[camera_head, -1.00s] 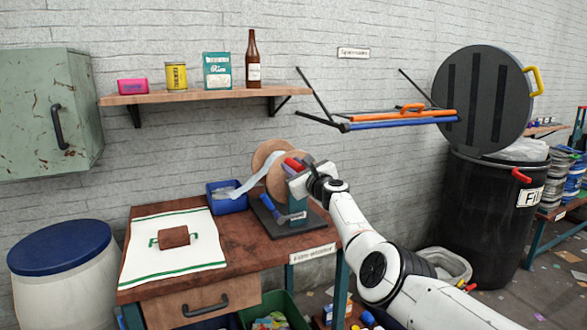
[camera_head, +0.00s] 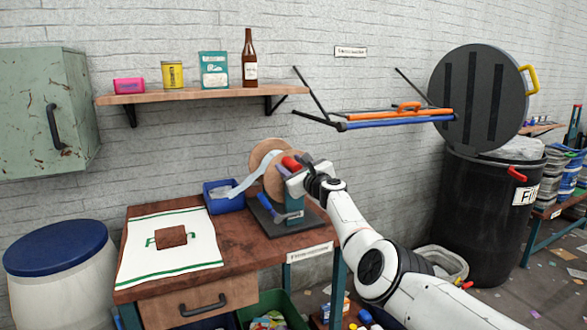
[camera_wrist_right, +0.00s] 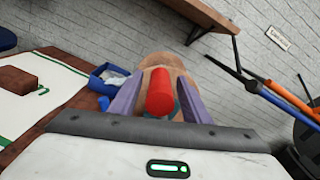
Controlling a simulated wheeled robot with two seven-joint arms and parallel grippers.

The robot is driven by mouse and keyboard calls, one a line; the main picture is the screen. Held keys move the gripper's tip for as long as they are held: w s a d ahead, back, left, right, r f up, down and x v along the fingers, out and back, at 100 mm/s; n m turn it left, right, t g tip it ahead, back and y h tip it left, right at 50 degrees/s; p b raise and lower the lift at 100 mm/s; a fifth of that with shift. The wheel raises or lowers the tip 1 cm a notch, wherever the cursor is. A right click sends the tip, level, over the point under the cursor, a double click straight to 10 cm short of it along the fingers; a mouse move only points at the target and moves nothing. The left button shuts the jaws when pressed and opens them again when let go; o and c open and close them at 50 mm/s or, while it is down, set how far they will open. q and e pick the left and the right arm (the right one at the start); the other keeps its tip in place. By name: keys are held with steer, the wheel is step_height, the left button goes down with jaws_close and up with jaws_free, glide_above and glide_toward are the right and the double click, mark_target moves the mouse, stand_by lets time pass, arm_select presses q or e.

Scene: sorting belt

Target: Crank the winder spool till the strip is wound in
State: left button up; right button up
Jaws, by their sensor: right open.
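The winder stands on the brown workbench (camera_head: 180,267), with a tan spool (camera_head: 262,158) on a teal post and dark base (camera_head: 277,226). A pale strip (camera_head: 244,186) runs from the spool down to the left toward a blue bin (camera_head: 221,202). A red crank handle (camera_head: 291,163) sits at the spool's front. My right gripper (camera_head: 289,169) is open at the handle. In the right wrist view, the red handle (camera_wrist_right: 160,92) stands between its two spread fingers, with the spool (camera_wrist_right: 168,62) behind. Contact with the fingers cannot be told. My left gripper is not in view.
A blue-handled clamp or lever (camera_head: 266,207) is on the winder base. A white cloth (camera_head: 185,262) with a brown block (camera_head: 171,237) lies left on the bench. A shelf (camera_head: 190,95) hangs above. A black bin (camera_head: 480,215) with raised lid stands at right.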

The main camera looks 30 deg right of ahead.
steer(key=shift+s, duration=0.1)
steer(key=shift+s+d+p, duration=0.1)
steer(key=shift+s+p, duration=0.3)
steer(key=shift+p, duration=0.05)
steer(key=shift+s+p, duration=0.35)
steer(key=shift+s, duration=0.25)
steer(key=s+a+p, duration=0.1)
steer(key=s+p, duration=0.1)
steer(key=s, duration=0.6)
steer(key=shift+a, duration=0.25)
